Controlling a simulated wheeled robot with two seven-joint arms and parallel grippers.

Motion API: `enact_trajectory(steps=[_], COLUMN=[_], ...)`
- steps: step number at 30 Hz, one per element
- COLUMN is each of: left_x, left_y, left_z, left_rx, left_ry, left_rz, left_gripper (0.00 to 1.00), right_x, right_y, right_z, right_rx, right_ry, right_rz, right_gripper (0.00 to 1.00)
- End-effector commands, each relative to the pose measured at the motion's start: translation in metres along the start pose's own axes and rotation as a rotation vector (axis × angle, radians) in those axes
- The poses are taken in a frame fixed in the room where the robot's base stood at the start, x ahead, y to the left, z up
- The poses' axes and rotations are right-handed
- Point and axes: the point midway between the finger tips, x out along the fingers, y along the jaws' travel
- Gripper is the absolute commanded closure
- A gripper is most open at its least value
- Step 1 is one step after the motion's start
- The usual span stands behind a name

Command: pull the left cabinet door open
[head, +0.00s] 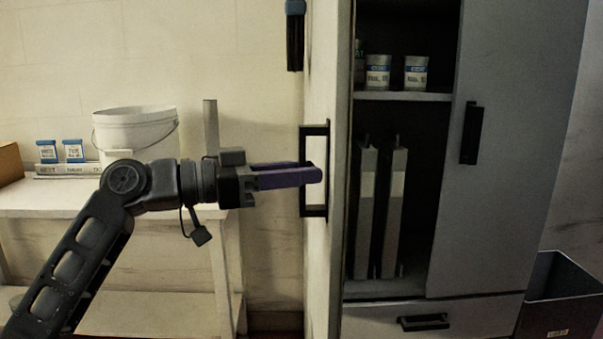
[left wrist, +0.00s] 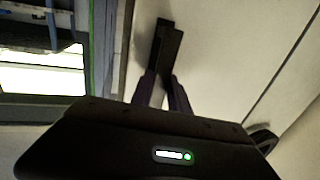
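The left cabinet door (head: 320,265) stands swung out from the cabinet, seen at a steep angle, with its outer face to the left. Its dark bracket handle (head: 314,212) is upright on that face. My left gripper (head: 318,175) reaches in from the left, its purple fingers across the middle of the handle bar. In the left wrist view the fingers (left wrist: 161,80) lie close on both sides of the dark handle (left wrist: 167,42), so they look shut on it. My right gripper is in neither view.
The open cabinet holds cans (head: 377,76) on a shelf (head: 405,96) and tall panels below. The right door (head: 515,140) covers the right side. A drawer (head: 470,322) is below. A bench (head: 60,200) with a white bucket (head: 135,130) stands left. A dark bin (head: 562,295) stands right.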

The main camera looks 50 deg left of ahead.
Motion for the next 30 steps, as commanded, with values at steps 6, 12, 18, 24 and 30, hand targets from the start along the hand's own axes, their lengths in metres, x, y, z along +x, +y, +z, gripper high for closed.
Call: enact_trajectory(steps=[6,12,18,24,30], left_x=[-0.001,-0.001,-0.005,-0.031,-0.064], left_y=[-0.003,-0.002,-0.002,-0.002,-0.002], left_z=[-0.004,-0.003,-0.003,-0.004,-0.004], left_rx=[0.000,0.000,0.000,0.000,-0.001], left_ry=[0.011,0.008,0.007,0.009,0.010], left_rz=[-0.009,-0.007,-0.006,-0.009,-0.010], left_gripper=[0.61,0.58,0.58,0.58,0.58], right_x=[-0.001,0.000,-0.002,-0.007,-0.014], right_y=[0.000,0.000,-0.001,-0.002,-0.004], right_z=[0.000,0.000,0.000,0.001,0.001], right_rx=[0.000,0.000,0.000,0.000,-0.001], right_ry=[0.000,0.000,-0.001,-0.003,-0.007], right_rz=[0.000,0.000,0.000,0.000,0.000], right_gripper=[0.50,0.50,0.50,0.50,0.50])
